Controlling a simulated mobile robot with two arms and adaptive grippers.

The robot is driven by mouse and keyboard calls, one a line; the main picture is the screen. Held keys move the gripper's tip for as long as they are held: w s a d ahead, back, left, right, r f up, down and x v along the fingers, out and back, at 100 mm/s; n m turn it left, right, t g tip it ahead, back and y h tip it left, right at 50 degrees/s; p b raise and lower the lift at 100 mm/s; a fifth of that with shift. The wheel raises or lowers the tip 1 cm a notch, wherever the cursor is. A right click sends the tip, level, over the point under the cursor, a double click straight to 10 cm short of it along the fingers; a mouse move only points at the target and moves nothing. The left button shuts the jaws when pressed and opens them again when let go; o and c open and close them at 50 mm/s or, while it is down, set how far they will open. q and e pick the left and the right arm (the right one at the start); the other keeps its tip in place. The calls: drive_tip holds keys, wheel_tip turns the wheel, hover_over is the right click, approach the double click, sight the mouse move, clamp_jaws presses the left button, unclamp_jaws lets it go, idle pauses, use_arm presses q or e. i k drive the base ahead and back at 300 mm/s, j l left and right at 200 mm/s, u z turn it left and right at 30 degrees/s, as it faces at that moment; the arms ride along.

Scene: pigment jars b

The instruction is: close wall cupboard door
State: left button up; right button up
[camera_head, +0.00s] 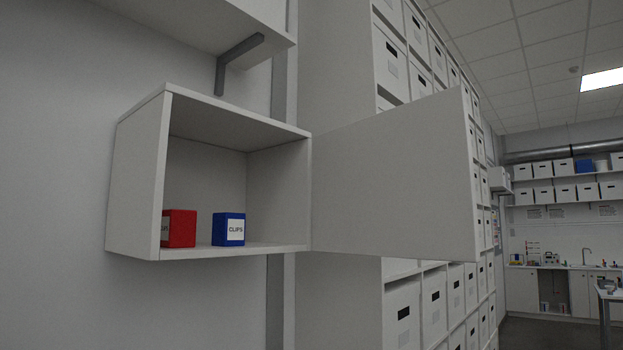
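The wall cupboard (137,185) is a white box fixed to the grey wall at the left. Its white door (393,182) stands wide open, hinged on the cupboard's right side and swung out to the right. The door's free edge is at the far right, well away from the cupboard. Inside, a red box (179,229) and a blue box labelled CLIPS (229,229) stand on the cupboard floor. Neither of my grippers is in view.
A white shelf (215,22) on a grey bracket (236,55) is above the cupboard. Tall shelving with white storage boxes (404,312) stands behind the door. A far counter with a sink (587,258) is at the right. The space before the cupboard looks clear.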

sight(398, 182)
drive_tip(key=i+l+u, duration=0.2)
drive_tip(key=l+u, duration=0.2)
drive_tip(key=i+l+u, duration=0.15)
drive_tip(key=l+u, duration=0.95)
drive_tip(key=l, duration=1.85)
drive_tip(key=i, duration=0.05)
